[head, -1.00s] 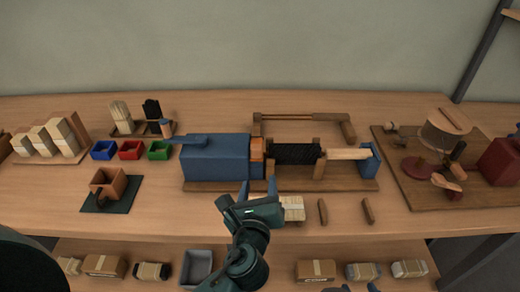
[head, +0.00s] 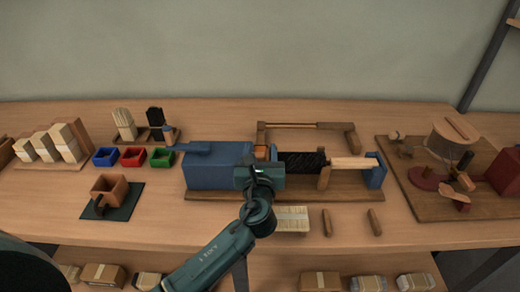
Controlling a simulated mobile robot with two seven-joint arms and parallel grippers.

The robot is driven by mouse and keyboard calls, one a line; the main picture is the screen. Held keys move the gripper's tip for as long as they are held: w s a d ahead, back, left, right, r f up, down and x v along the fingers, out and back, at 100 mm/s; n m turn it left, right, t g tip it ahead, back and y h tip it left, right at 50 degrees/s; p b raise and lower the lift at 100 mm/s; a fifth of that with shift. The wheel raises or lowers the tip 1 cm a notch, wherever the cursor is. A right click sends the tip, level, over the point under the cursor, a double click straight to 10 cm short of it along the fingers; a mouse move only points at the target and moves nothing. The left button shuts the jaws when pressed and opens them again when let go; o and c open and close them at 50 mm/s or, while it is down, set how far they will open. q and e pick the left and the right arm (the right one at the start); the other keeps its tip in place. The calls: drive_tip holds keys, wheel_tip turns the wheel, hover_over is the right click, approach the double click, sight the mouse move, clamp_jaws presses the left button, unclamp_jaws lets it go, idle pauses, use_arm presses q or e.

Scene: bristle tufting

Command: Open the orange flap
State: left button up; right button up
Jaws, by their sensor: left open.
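The orange flap (head: 260,152) is at the right end of the blue box (head: 216,165), beside the black bristle roll (head: 301,162). Only its upper part shows; my left gripper hides the rest. My left gripper (head: 262,157) is open at the near side of the flap, with its fingers pointing away from me. I cannot tell whether the fingers touch the flap. My right gripper is not in view.
The machine stands on a wooden base (head: 340,195). A bristle bundle (head: 292,218) and two wooden pegs (head: 327,222) lie in front. Blue, red and green bins (head: 133,157) stand left. A round device on a board (head: 420,206) stands right.

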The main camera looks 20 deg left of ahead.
use_arm(q)
drive_tip(key=shift+w+a, duration=0.15)
drive_tip(key=shift+w, duration=0.4)
clamp_jaws()
